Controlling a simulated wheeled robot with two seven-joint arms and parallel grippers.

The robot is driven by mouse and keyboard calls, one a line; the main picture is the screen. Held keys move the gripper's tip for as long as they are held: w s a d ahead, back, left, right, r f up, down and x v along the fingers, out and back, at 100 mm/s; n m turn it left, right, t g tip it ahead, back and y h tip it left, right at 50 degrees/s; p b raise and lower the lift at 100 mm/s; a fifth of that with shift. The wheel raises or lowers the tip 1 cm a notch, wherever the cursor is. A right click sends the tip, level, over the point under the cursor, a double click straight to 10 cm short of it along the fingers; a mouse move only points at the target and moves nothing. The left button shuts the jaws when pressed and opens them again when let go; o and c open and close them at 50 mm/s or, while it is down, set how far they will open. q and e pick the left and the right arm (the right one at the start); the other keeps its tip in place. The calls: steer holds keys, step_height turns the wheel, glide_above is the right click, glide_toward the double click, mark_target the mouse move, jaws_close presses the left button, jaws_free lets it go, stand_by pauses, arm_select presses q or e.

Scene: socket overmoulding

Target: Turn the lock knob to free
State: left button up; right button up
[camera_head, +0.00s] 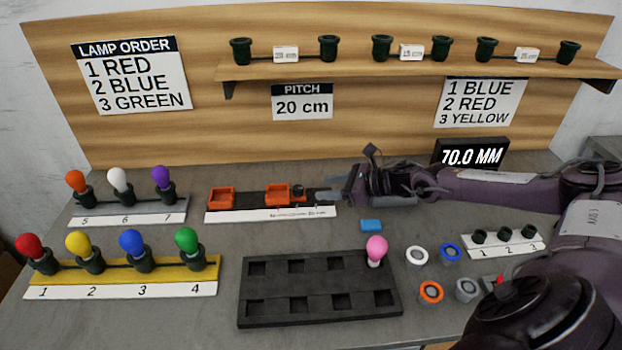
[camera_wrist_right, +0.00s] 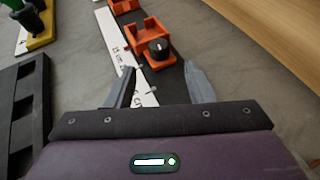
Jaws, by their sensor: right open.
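The black lock knob (camera_wrist_right: 159,49) sits on an orange sliding carriage (camera_wrist_right: 148,31) on a dark rail. A small white mark shows on the knob's top. In the head view the knob (camera_head: 298,191) is at the right end of the carriage (camera_head: 278,195), partly hard to make out. My right gripper (camera_wrist_right: 159,70) is open and empty. Its two fingers are apart, one on each side of the rail, with the knob just beyond the tips. In the head view the right gripper (camera_head: 332,191) comes in from the right, close to the knob. My left gripper is not in view.
A second orange holder (camera_head: 220,196) is on the rail's left end, with a white scale strip (camera_head: 270,214) in front. A display (camera_head: 471,155) reads 70.0 MM.

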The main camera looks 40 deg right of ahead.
mark_target(303, 190)
steer(key=x, duration=0.5)
steer(key=shift+w+a+f+p, duration=0.1)
steer(key=shift+w+p, duration=0.05)
steer(key=shift+p, duration=0.15)
steer(key=shift+w+a+f, duration=0.3)
steer(key=shift+w+a, duration=0.1)
steer(key=shift+w, duration=0.1)
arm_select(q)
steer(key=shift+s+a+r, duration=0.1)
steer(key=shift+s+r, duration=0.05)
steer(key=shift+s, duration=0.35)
